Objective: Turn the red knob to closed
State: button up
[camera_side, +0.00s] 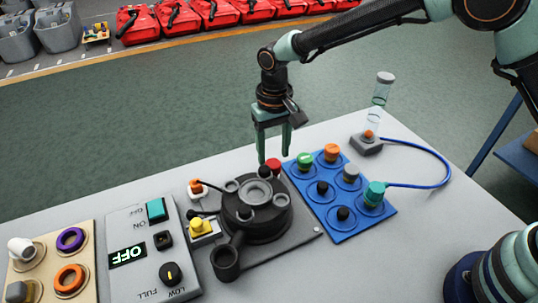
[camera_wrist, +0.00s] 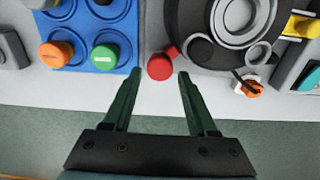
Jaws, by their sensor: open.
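The red knob (camera_side: 273,165) sits at the back edge of the round black valve unit (camera_side: 256,215), close to the blue board. In the wrist view the red knob (camera_wrist: 160,67) lies just beyond the fingertips, nearly midway between them, with a small red part next to it. My gripper (camera_side: 274,158) points down just above the knob, and its green fingers are apart and empty. In the wrist view my gripper (camera_wrist: 160,74) shows both fingers with a clear gap. I cannot tell which setting the knob is at.
A blue board (camera_side: 338,205) with several coloured knobs stands close on the right. A clear cylinder (camera_side: 380,95) stands at the back right.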

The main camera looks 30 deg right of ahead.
aim_at(275, 162)
notch_tip(275, 162, up, 9)
dwell(0.3)
jog(key=shift+r, duration=0.1)
jog(key=s+d+r+t, duration=0.3)
jog(key=s+d+r, duration=0.3)
jog(key=d+r, duration=0.6)
jog(key=s+d+f+t, duration=0.2)
jog(key=s+d+f, duration=0.1)
jog(key=s+d, duration=0.7)
jog(key=shift+s+d+f+t, duration=0.15)
jog(key=shift+s+f+t, duration=0.05)
jog(key=shift+s+t, duration=0.1)
